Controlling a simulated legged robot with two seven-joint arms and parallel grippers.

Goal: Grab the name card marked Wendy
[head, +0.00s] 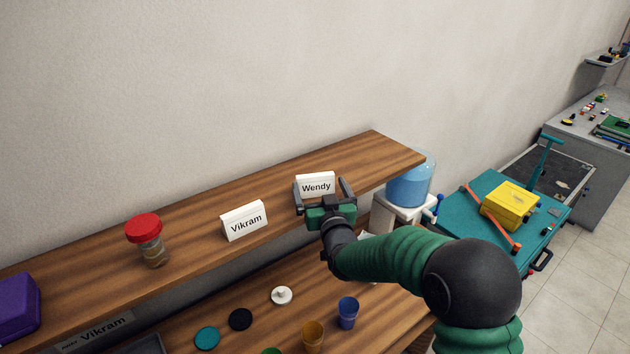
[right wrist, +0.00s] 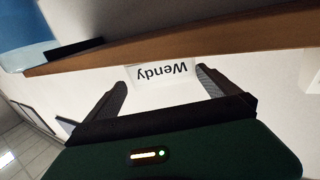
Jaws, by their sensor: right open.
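The white name card marked Wendy (head: 315,184) stands on the upper wooden shelf, toward its right end. My right gripper (head: 322,190) is open, with one finger on each side of the card. In the right wrist view the Wendy card (right wrist: 164,75) appears upside down, between and just beyond the fingertips of the right gripper (right wrist: 162,80). I cannot tell whether a finger touches it. A second white card marked Vikram (head: 244,221) stands to its left on the same shelf. My left gripper is not in view.
A jar with a red lid (head: 146,238) and a purple box (head: 14,305) stand further left on the upper shelf (head: 375,147). Cups and lids lie on the lower surface. A water dispenser (head: 408,188) stands beyond the shelf's right end.

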